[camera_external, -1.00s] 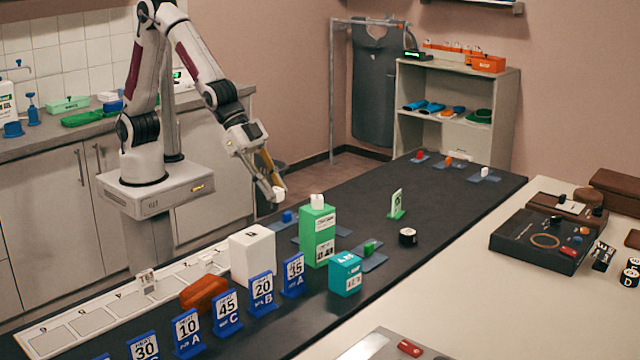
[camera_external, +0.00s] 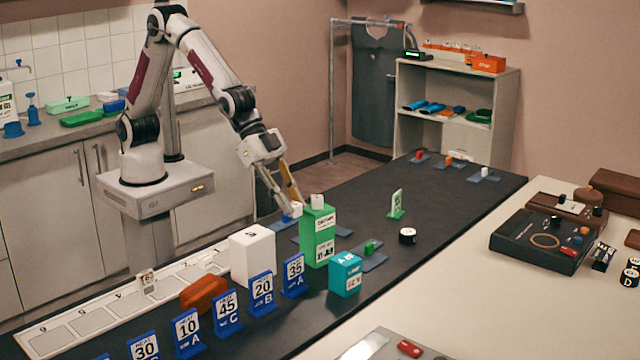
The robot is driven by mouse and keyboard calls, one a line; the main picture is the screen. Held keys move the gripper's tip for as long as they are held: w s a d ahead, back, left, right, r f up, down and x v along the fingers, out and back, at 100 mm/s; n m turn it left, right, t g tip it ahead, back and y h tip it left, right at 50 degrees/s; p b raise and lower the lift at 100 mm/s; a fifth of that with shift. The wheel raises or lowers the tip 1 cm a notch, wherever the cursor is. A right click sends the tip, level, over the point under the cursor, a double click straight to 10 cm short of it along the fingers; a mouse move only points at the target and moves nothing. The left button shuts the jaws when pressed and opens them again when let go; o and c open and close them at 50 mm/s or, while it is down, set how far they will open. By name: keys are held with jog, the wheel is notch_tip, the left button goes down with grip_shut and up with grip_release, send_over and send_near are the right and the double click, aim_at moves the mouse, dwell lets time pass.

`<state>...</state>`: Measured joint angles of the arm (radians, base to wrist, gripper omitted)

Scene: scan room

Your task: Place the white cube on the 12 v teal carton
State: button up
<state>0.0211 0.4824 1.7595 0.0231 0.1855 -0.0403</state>
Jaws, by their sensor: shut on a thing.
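My gripper (camera_external: 292,208) is shut on a small white cube (camera_external: 293,210), held just left of the green carton's top. The teal carton (camera_external: 345,274) stands on the dark table, right of and nearer than the green carton; its top looks bare. Its printed label is too small to read surely. Another white block (camera_external: 317,201) sits on top of the tall green carton (camera_external: 318,238). A further white piece (camera_external: 484,172) stands on a blue pad at the far end of the table.
A large white box (camera_external: 252,254) and a row of blue number signs (camera_external: 262,288) stand left of the teal carton.

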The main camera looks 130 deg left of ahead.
jog(key=w+a+n+y, duration=0.1)
jog(key=w+a+n, duration=0.1)
jog(key=w, duration=0.4)
jog(key=w+a+r+n+y, duration=0.1)
jog(key=w+n+y, duration=0.1)
jog(key=w, duration=0.4)
jog(key=shift+a+r+n+g, duration=0.3)
jog(key=shift+a, duration=0.1)
jog(key=shift+f, duration=0.1)
send_over(354, 260)
jog(key=s+d, duration=0.1)
jog(key=s, duration=0.2)
jog(key=shift+f, duration=2.45)
jog(key=shift+f, duration=2.5)
jog(key=shift+f, duration=0.1)
